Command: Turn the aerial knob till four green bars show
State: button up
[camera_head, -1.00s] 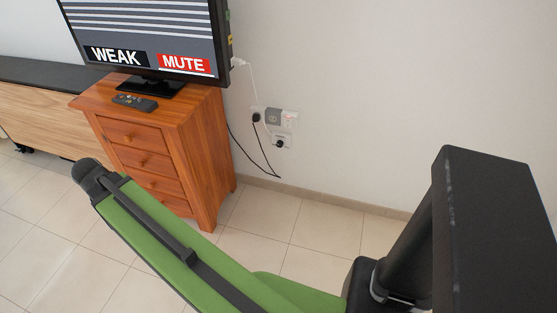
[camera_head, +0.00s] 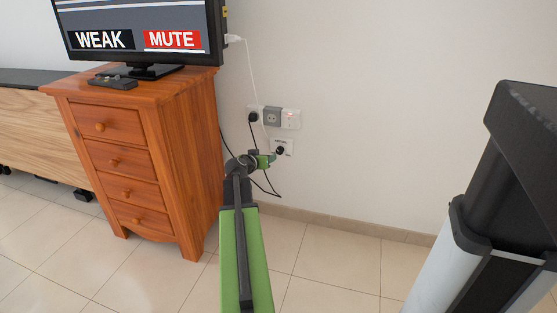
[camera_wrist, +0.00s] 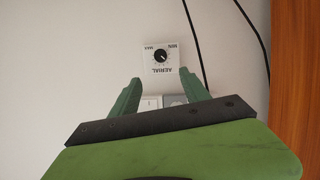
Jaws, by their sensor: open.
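The aerial knob (camera_wrist: 159,58) is small and black, on a white wall plate (camera_wrist: 172,47) marked AERIAL, MIN and MAX, upside down in the wrist view. In the head view, the knob (camera_head: 280,151) is on the wall right of the cabinet. My gripper (camera_wrist: 161,75) is open and empty, its green fingers pointing at the plate with the knob between their lines. In the head view my gripper (camera_head: 266,160) is close to the plate; I cannot tell if it touches. The TV (camera_head: 135,38) shows WEAK and a red MUTE label. The upper screen is cut off; no green bars show.
A wooden cabinet (camera_head: 170,150) stands left of my arm, with a remote (camera_head: 112,82) on top. Grey and white sockets (camera_head: 272,116) sit just above the aerial plate, with cables hanging beside it. The tiled floor (camera_head: 330,265) right of the arm is clear.

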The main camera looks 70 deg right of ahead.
aim_at(279, 151)
jog(key=b+x, duration=0.6)
jog(key=x, duration=1)
jog(key=shift+f, duration=0.15)
jog(key=shift+d+f, duration=0.15)
jog(key=shift+d, duration=0.4)
grip_shut()
jog(key=shift+d, duration=0.1)
